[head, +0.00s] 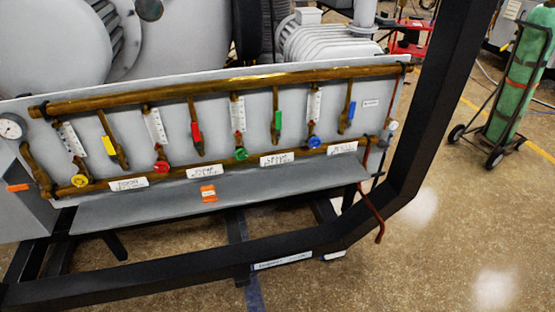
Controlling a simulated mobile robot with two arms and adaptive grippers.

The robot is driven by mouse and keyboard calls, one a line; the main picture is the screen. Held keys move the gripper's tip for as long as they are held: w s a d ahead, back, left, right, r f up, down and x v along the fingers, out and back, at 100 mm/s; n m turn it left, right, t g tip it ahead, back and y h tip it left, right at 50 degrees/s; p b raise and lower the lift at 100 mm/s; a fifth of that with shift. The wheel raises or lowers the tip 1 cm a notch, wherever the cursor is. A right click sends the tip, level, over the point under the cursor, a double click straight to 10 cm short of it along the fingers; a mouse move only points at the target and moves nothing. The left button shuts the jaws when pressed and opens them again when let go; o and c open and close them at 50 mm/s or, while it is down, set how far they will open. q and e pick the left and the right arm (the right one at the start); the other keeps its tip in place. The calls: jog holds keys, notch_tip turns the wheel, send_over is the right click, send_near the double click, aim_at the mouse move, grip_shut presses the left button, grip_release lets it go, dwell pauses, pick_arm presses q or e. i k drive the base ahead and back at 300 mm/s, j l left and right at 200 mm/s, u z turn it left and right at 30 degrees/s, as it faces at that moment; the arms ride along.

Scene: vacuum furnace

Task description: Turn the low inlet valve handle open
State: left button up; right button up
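Two brass pipes run across a grey panel, an upper one (220,88) and a lower one (105,183). Between them hang valves with flat handles: yellow (108,145), red (195,130), green (277,121) and blue (351,110). Round knobs in yellow (79,181), red (161,167), green (240,154) and blue (313,142) sit along the lower pipe. An orange handle (18,187) sticks out at the lower left, beside a brass elbow (37,172). I cannot tell which one is the low inlet valve handle. Neither gripper is in view.
A black frame (200,278) crosses below the panel and rises at the right (440,95). A grey ledge (220,203) juts out under the pipes. A bent red rod (372,205) hangs at the right. A green cylinder on a cart (522,80) stands farther right. The floor (450,240) is clear.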

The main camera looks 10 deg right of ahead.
aim_at(10, 189)
jog(key=u, duration=1.4)
jog(key=i+j+u, duration=0.15)
jog(key=i+j, duration=0.15)
jog(key=i, duration=0.25)
jog(key=i+j+u, duration=0.15)
jog(key=i, duration=0.4)
jog(key=i+j+u, duration=0.15)
jog(key=i, duration=0.4)
jog(key=j, duration=0.1)
